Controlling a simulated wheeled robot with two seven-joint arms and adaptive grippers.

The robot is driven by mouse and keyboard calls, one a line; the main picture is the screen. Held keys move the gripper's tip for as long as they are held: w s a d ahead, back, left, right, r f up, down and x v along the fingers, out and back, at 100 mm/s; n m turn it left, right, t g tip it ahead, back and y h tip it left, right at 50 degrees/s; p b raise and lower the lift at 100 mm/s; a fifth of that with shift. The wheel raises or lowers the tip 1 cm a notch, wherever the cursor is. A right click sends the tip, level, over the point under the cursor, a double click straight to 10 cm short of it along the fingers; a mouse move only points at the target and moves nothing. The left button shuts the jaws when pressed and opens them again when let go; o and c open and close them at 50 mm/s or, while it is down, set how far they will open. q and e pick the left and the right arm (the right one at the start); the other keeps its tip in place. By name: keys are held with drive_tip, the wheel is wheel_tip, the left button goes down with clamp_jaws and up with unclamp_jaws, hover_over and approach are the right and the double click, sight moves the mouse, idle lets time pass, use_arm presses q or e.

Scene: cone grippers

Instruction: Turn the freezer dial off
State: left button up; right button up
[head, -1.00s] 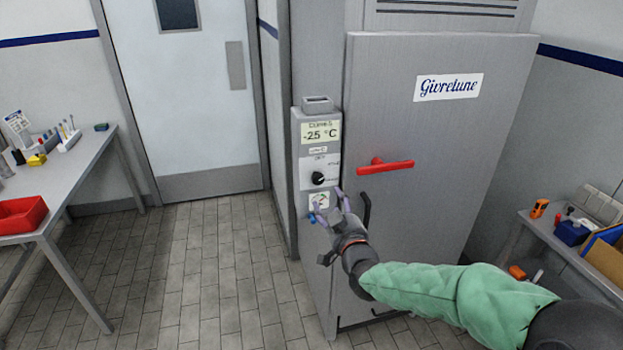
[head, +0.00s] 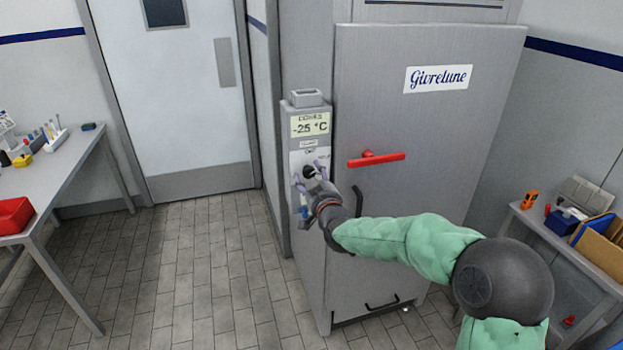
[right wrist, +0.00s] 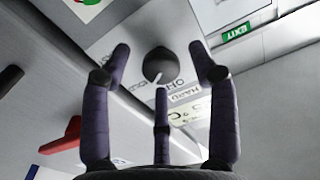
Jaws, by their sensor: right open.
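The freezer dial is a black round knob (head: 309,172) on the control panel (head: 297,203) at the freezer's left edge. In the right wrist view the dial (right wrist: 161,66) has a pale pointer line aimed toward the lower middle of the picture, and the panel print appears upside down. My right gripper (head: 312,175) is in front of the dial, its purple fingers spread around it. In the right wrist view the open right gripper (right wrist: 160,75) has the dial between its fingertips, with no clear contact. The fingers partly hide the panel markings. My left gripper is not in view.
The freezer door (head: 440,130) has a red handle (head: 376,159) just right of my right gripper. A display (head: 310,124) above the dial reads -25 °C. A side table (head: 60,185) stands left and a loaded bench (head: 570,240) right. The tiled floor between is clear.

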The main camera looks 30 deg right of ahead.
drive_tip(key=c, duration=1.1)
drive_tip(key=shift+c, duration=0.2)
drive_tip(key=shift+f, duration=0.1)
drive_tip(key=shift+n, duration=0.9)
drive_tip(key=n, duration=0.3)
drive_tip(key=shift+f+n, duration=0.1)
drive_tip(key=shift+n, duration=0.2)
drive_tip(key=n, duration=0.6)
drive_tip(key=shift+n, duration=0.3)
drive_tip(key=shift+f, duration=0.1)
